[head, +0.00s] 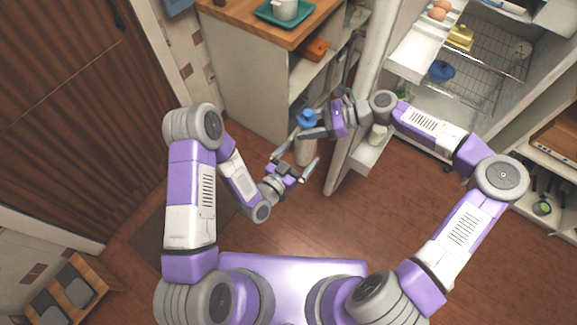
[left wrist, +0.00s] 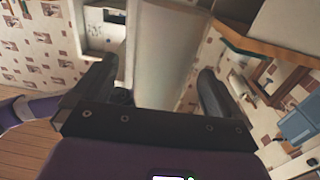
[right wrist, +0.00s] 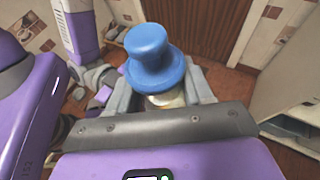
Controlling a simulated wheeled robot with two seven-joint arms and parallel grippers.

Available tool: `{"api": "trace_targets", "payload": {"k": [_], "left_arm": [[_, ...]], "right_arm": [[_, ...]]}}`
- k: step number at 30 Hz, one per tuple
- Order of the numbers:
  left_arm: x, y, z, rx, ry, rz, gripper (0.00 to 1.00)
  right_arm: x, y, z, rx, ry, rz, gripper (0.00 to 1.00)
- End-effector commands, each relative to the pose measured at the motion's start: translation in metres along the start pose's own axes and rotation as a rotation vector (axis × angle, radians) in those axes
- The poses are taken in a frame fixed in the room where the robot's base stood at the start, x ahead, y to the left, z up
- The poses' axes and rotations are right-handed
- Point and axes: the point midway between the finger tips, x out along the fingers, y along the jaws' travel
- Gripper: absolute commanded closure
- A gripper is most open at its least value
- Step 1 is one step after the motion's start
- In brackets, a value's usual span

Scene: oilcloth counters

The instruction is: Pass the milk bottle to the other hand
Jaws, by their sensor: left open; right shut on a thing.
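The milk bottle has a blue cap (head: 307,118) and a pale body (head: 303,151). My right gripper (head: 312,126) is shut on it just below the cap. In the right wrist view the blue cap (right wrist: 154,57) stands up between the fingers of my right gripper (right wrist: 165,92), hiding most of the body.
The open fridge door (head: 353,130) stands close to the right gripper. A wooden-topped cabinet (head: 240,75) is behind the bottle, with a green tray (head: 262,14) on top. Fridge shelves (head: 485,70) are at upper right. The floor (head: 330,225) in front is clear.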

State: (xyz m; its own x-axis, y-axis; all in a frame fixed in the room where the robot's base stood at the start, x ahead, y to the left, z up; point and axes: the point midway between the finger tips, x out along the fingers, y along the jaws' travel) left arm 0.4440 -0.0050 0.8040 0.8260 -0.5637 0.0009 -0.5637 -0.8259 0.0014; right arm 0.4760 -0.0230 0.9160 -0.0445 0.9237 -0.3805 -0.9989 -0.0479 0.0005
Motion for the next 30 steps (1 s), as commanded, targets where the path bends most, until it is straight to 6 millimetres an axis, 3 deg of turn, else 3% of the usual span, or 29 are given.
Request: {"api": "trace_targets", "payload": {"k": [7,19,30], "left_arm": [[0.032,0.000,0.000,0.000,0.000,0.001,0.00],[0.039,0.000,0.000,-0.001,-0.001,0.000,0.00],[0.039,0.002,0.000,-0.002,0.000,0.004,0.55]], "right_arm": [[0.000,0.000,0.002,-0.002,-0.003,-0.001,1.00],[0.000,0.000,0.002,-0.002,-0.003,-0.001,1.00],[0.000,-0.001,0.003,-0.003,-0.004,-0.001,1.00]]}}
